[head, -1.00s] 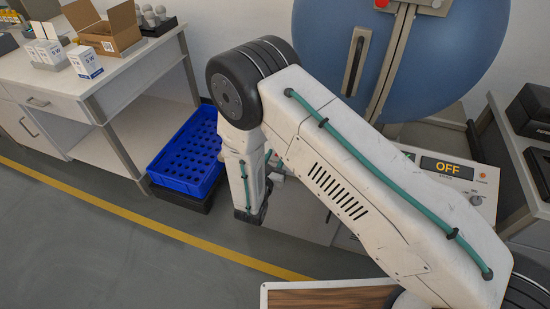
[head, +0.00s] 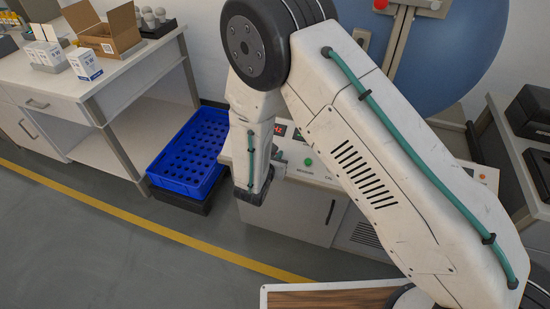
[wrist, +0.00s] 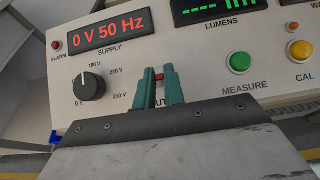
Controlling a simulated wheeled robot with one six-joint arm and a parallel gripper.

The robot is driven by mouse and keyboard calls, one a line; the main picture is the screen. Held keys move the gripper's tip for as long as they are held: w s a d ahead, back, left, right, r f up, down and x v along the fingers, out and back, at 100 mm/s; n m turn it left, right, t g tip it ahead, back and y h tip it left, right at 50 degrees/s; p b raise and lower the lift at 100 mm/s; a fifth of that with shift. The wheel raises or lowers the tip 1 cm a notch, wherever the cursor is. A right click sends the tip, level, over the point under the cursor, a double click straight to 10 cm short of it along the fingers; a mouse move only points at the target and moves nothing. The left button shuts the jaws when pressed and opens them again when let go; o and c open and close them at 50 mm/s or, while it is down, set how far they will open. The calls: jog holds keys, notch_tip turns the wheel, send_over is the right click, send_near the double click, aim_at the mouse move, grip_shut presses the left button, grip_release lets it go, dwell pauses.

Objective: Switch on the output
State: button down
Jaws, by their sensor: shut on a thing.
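In the wrist view my gripper (wrist: 159,86) has its two teal fingers close around the small red tip of the output switch (wrist: 159,77) on the control panel (wrist: 130,65). Its label below is partly covered by the fingers, with only "UT" showing. The supply display (wrist: 108,30) above left reads 0 V 50 Hz in red. Which way the switch is set cannot be told.
The supply knob (wrist: 90,87) is left of the fingers; the green measure button (wrist: 239,62) and yellow cal button (wrist: 300,50) are right. A large blue sphere (head: 450,60), a blue crate (head: 190,150) and a white bench (head: 60,90) stand around.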

jog(key=g, duration=0.1)
jog(key=w+r+g+y, duration=0.1)
jog(key=g, duration=0.1)
jog(key=shift+w+d+r+g, duration=0.1)
jog(key=shift+d+g, duration=0.1)
jog(key=shift+g, duration=0.1)
jog(key=shift+w+d+r+g+y, duration=0.1)
jog(key=shift+w+g+y, duration=0.3)
jog(key=shift+g, duration=0.5)
jog(key=shift+w+d+g+y, duration=0.1)
jog(key=shift+w+g+y, duration=0.1)
jog(key=shift+g+y, duration=0.5)
jog(key=shift+g, duration=0.5)
jog(key=c, duration=1.5)
grip_release()
jog(key=v, duration=0.7)
jog(key=shift+s+a+r, duration=0.15)
jog(key=shift+a+r, duration=0.1)
